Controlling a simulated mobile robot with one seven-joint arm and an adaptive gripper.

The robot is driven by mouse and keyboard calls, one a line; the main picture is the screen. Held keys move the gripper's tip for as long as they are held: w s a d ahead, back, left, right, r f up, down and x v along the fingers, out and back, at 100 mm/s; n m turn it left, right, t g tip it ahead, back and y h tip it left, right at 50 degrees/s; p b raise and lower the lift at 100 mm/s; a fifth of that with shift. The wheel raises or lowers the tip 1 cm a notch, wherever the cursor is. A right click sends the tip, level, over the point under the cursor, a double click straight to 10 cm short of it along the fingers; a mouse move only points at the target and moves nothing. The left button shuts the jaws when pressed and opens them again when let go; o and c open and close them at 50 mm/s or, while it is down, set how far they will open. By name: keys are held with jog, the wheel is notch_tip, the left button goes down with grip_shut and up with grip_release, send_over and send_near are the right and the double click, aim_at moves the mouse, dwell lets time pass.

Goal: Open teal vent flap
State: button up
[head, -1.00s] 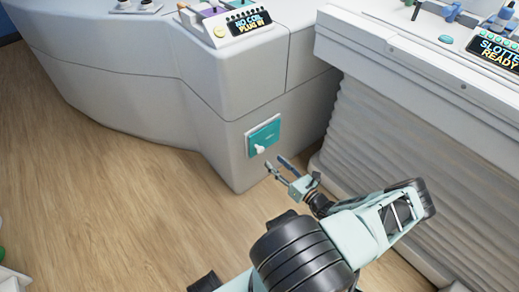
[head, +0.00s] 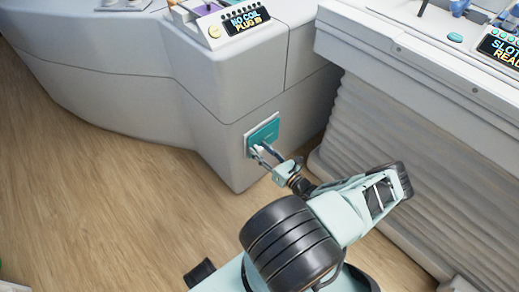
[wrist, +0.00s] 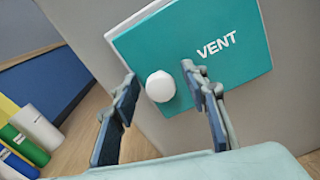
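The teal vent flap (head: 264,133) is set low in the white machine body and looks closed. In the wrist view the flap (wrist: 235,65) carries the word VENT and a round white knob (wrist: 160,86) near its lower left. My gripper (head: 260,151) is at the flap in the head view and partly hides the knob. In the wrist view my gripper (wrist: 160,95) is open, with one finger on each side of the knob. The left finger is clear of it; I cannot tell whether the right finger touches it.
A ribbed white panel (head: 380,150) stands close on the right of my arm. A control box (head: 240,20) with a display sits above the flap. Wooden floor (head: 110,210) is free on the left.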

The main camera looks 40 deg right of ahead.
grip_shut()
